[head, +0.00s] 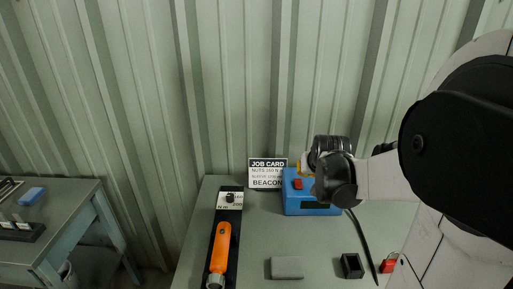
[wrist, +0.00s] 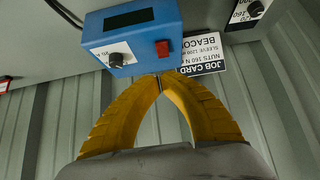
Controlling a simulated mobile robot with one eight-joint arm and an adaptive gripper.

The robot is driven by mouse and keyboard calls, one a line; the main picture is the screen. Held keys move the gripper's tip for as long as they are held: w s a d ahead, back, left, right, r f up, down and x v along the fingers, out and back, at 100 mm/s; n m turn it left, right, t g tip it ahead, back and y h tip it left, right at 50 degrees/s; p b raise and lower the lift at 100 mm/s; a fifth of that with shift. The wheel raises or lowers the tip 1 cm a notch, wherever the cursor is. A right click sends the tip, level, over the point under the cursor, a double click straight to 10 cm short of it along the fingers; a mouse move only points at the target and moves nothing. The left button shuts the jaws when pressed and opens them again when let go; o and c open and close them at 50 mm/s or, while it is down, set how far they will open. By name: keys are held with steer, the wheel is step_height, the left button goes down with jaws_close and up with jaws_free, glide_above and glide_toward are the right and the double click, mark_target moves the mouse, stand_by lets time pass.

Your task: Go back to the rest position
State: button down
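My gripper (head: 304,170) is over the grey bench in the head view, at the blue box (head: 310,206). In the wrist view my gripper (wrist: 160,80) shows two yellow ribbed fingers with their tips together and nothing visible between them. The blue box (wrist: 130,44) has a dark window, a black knob and a red switch (wrist: 163,48). The fingertips appear just in front of its panel, near the red switch. I cannot tell whether they touch it. My wrist hides part of the box in the head view.
A job card (head: 267,173) stands behind the box. An orange-handled tool (head: 220,248) lies in a black tray at left. A grey block (head: 287,267), a black open holder (head: 352,265) and a red padlock (head: 388,264) are in front. A corrugated wall closes the back.

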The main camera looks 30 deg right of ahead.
steer(key=shift+a, duration=0.1)
steer(key=s+a+r+n+y, duration=0.1)
steer(key=s+a, duration=0.1)
steer(key=a, duration=0.6)
steer(key=s+a+r+n+y, duration=0.1)
steer(key=a+r+n, duration=0.1)
steer(key=a, duration=0.5)
steer(key=s+a+f+n+y, duration=0.1)
steer(key=s+a, duration=0.4)
steer(key=a, duration=0.2)
steer(key=s+a+f+n+y+b, duration=0.1)
steer(key=s+a+n, duration=0.1)
steer(key=s+a, duration=0.4)
steer(key=shift+a+f+b, duration=0.15)
steer(key=shift+a+b, duration=0.15)
steer(key=shift+a, duration=0.95)
